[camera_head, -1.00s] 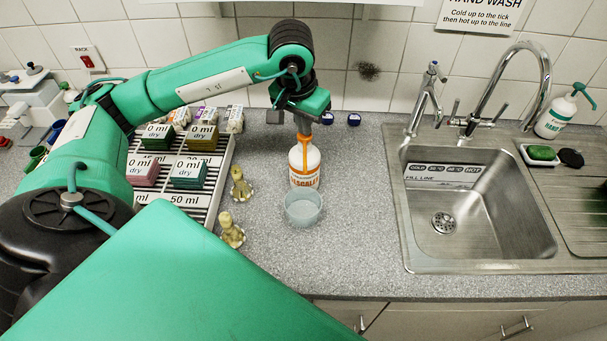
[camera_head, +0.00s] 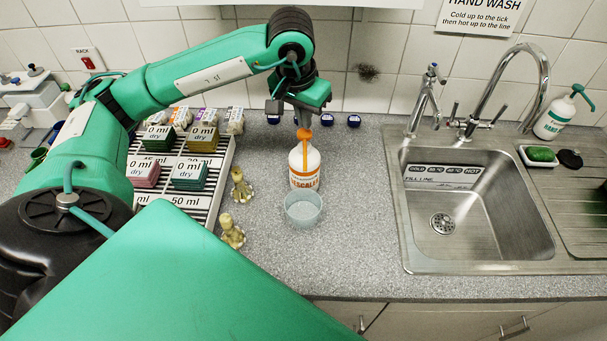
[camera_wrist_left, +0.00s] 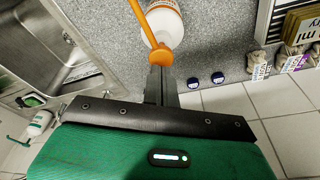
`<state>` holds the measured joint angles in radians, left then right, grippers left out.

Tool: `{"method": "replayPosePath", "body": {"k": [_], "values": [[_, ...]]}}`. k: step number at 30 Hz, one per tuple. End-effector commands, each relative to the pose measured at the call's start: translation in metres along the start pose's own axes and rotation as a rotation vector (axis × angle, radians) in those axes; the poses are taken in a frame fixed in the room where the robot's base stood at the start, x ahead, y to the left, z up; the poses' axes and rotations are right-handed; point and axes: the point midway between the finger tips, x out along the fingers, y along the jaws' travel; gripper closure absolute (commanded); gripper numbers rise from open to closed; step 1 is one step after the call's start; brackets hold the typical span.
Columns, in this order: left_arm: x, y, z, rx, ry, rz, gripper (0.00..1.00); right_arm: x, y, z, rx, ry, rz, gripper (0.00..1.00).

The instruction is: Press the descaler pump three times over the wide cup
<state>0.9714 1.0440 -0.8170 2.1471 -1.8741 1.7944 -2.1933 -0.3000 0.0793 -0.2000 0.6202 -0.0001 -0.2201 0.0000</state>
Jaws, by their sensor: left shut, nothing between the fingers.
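The descaler bottle (camera_head: 304,168) is white with an orange label and stands upright on the counter. Its orange pump head (camera_head: 304,134) is on top, with the spout running down the front towards the cup. The wide cup (camera_head: 303,209) is clear and stands just in front of the bottle; its contents are hard to make out. My left gripper (camera_head: 303,124) is shut and empty, pointing down right above the pump head. In the left wrist view the shut fingers (camera_wrist_left: 160,72) end close by the pump head (camera_wrist_left: 160,56); contact is unclear. My right gripper is not in view.
A rack (camera_head: 218,178) with labelled sponge stacks stands left of the bottle. Two yellowish brush-like pieces (camera_head: 232,232) stand between rack and cup. Blue caps (camera_head: 327,119) lie behind. A steel sink (camera_head: 480,220) is at right; the counter between is clear.

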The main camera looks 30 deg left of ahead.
Motion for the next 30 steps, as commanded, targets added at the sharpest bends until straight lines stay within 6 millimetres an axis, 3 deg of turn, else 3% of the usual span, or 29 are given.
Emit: {"method": "replayPosePath", "body": {"k": [5, 21, 30], "values": [[-0.007, 0.000, -0.002, 0.000, 0.001, 0.000, 1.00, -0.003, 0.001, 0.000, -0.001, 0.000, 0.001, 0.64], [-0.058, 0.000, -0.012, 0.001, 0.001, 0.001, 1.00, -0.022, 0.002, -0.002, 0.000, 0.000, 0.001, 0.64], [-0.059, 0.000, -0.012, 0.000, -0.001, 0.000, 1.00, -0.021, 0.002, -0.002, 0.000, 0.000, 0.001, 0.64]]}}
